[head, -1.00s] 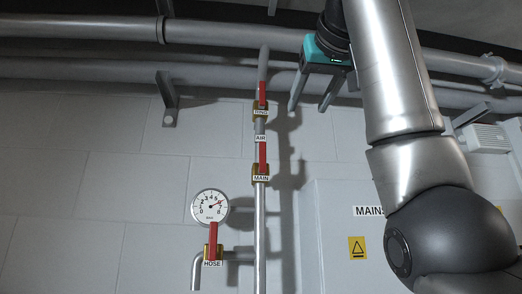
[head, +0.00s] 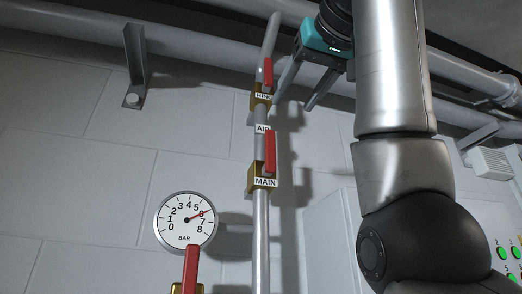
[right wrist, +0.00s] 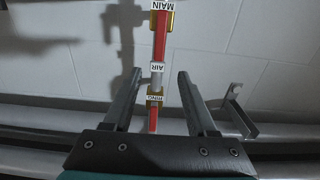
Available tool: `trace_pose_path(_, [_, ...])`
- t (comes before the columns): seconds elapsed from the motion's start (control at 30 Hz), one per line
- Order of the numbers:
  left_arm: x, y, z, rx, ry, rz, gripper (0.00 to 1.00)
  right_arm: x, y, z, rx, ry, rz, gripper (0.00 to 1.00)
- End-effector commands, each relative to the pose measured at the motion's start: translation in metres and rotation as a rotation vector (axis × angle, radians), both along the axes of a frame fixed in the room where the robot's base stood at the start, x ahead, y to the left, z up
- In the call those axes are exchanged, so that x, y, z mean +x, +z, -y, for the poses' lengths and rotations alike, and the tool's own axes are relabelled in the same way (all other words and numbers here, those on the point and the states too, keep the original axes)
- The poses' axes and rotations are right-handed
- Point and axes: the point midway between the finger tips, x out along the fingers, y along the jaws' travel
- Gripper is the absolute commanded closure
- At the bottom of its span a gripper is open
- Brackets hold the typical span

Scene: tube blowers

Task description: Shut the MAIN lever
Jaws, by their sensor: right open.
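The MAIN lever (head: 270,152) is a red handle standing upright along the vertical pipe, above its brass valve body (head: 264,170) with the MAIN label. It also shows in the right wrist view (right wrist: 160,38), upside down near the top. My right gripper (head: 293,103) is open and empty, up beside the RING valve and above the MAIN lever. In the right wrist view its two fingers (right wrist: 161,76) point toward the pipe, with the RING valve between them and the MAIN lever beyond the tips. My left gripper is out of view.
The red RING lever (head: 267,72) sits upright higher on the same pipe, close to my fingers. A pressure gauge (head: 186,221) and another red lever (head: 191,268) are lower left. A grey cabinet (head: 326,240) stands at right. A wall bracket (head: 134,65) is upper left.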

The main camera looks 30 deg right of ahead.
Motion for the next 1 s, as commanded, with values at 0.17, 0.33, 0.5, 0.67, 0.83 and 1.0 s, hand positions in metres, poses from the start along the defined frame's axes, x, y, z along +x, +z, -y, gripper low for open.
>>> trace_pose_path(0.17, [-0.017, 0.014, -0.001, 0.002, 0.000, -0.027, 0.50, 0.018, 0.003, 0.005, 0.002, -0.001, -0.003, 0.43])
trace_pose_path(0.33, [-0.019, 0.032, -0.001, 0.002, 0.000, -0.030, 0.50, 0.037, 0.004, 0.009, 0.000, -0.001, -0.002, 0.43])
trace_pose_path(0.5, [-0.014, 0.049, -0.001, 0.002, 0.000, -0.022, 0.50, 0.059, 0.003, 0.014, 0.001, -0.001, -0.004, 0.43])
trace_pose_path(0.67, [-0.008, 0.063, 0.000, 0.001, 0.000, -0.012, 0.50, 0.087, 0.002, 0.021, 0.001, -0.002, -0.006, 0.43])
trace_pose_path(0.83, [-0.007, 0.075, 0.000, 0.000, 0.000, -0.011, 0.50, 0.118, 0.002, 0.029, 0.002, -0.002, -0.004, 0.43])
trace_pose_path(1.0, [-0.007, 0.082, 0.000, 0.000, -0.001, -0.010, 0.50, 0.138, 0.001, 0.033, 0.002, -0.001, -0.003, 0.43])
